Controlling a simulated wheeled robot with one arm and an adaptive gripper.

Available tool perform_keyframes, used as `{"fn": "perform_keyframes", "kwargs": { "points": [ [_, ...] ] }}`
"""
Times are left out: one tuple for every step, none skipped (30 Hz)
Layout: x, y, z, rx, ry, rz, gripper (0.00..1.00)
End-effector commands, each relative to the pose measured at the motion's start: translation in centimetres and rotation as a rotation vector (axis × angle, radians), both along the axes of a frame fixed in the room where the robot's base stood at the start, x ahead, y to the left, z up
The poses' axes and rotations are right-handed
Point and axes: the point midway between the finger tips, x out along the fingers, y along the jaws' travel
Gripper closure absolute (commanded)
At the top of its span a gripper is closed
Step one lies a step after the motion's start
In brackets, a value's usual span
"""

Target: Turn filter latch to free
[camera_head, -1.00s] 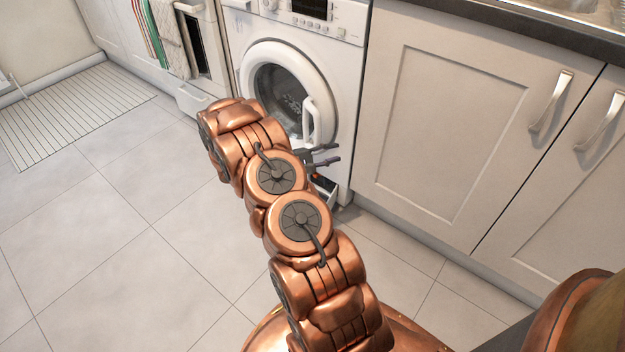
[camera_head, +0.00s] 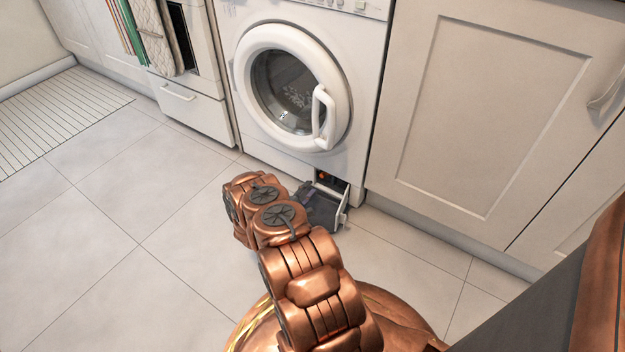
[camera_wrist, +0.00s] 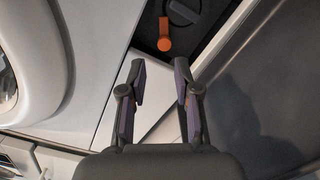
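The orange filter latch (camera_wrist: 164,34) shows at the top of the wrist view, in a dark recess beside a dark round knob (camera_wrist: 184,11). Its end points down in that picture. In the head view a small orange spot, the latch (camera_head: 322,175), shows in the opening at the washer's lower right. My gripper (camera_wrist: 160,72) is open and empty, with both fingertips short of the latch and apart from it.
The washer's round door (camera_head: 292,88) is closed above the opening. A cabinet door (camera_head: 480,110) stands at the right. The tiled floor (camera_head: 130,210) at the left is clear.

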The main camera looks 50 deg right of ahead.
Motion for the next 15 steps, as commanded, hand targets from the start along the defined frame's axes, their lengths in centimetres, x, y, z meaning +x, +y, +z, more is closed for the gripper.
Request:
{"fn": "perform_keyframes", "kwargs": {
  "points": [
    [-0.2,-0.1,-0.7,0.001,0.0,0.002,0.68],
    [-0.3,-0.2,-0.9,0.002,-0.001,0.003,0.68],
    [-0.4,-0.5,-1.0,0.002,-0.001,0.003,0.68],
    [-0.4,-0.7,-1.0,0.002,-0.002,0.001,0.68],
    [-0.5,-1.1,-1.1,0.002,-0.003,0.0,0.68],
    [-0.6,-1.6,-1.1,0.002,-0.003,-0.003,0.68],
    [-0.6,-2.0,-1.1,0.001,-0.003,-0.004,0.68],
    [-0.6,-2.5,-1.1,0.001,-0.004,-0.005,0.68],
    [-0.7,-3.1,-1.0,0.0,-0.004,-0.008,0.68],
    [-0.7,-3.6,-1.0,-0.001,-0.005,-0.008,0.68],
    [-0.7,-4.1,-1.1,-0.001,-0.005,-0.008,0.68],
    [-0.8,-4.7,-1.1,-0.001,-0.004,-0.01,0.68],
    [-0.7,-5.2,-1.1,-0.002,-0.004,-0.009,0.68],
    [-0.7,-5.6,-1.1,-0.002,-0.003,-0.009,0.68],
    [-0.7,-6.1,-1.1,0.0,-0.003,-0.009,0.68]
  ]
}}
